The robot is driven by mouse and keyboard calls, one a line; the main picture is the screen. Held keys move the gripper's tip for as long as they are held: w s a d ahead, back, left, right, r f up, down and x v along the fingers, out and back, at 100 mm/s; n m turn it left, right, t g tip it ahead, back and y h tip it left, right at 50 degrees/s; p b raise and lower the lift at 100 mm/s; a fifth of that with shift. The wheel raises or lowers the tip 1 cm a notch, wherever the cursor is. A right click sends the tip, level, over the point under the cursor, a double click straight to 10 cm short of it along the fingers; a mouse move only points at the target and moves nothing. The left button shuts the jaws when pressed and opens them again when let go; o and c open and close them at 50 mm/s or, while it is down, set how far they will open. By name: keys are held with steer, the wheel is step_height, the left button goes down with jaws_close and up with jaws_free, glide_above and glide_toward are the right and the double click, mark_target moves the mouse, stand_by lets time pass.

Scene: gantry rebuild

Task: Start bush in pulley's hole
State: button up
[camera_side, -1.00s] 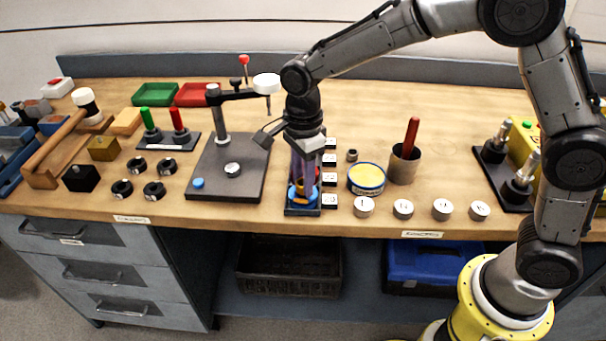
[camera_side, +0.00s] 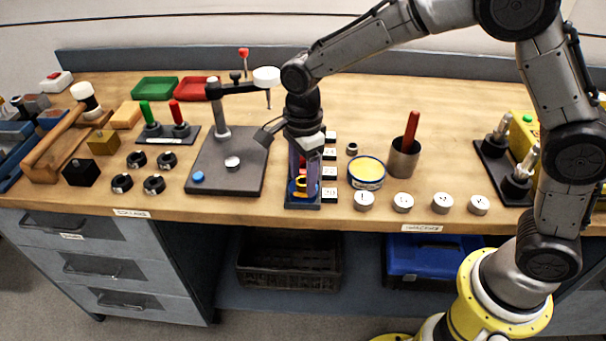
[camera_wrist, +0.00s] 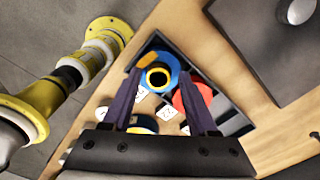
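A blue pulley (camera_wrist: 171,62) lies in a dark tray in the wrist view. A yellow bush (camera_wrist: 147,77) with a dark bore shows as a ring at the pulley's middle. I cannot tell how deep it sits. My gripper (camera_wrist: 159,80) points down over them, its two purple fingers apart on either side of the bush, with no visible contact. In the side view, my gripper (camera_side: 304,190) is low at the tray, and the yellow bush (camera_side: 300,184) shows between its fingers. The fingers hide most of the pulley.
The dark tray (camera_side: 302,206) stands near the bench's front edge. A red round part (camera_wrist: 196,98) lies beside the pulley. The press stand (camera_side: 222,180) is close on the left. White labelled blocks (camera_side: 329,171) and a yellow-topped tin (camera_side: 366,172) are close on the right.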

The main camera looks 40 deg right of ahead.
steer(key=shift+o, duration=0.3)
steer(key=shift+s, duration=0.1)
step_height(320, 180, up, 14)
stand_by(0.4)
steer(key=shift+f, duration=0.1)
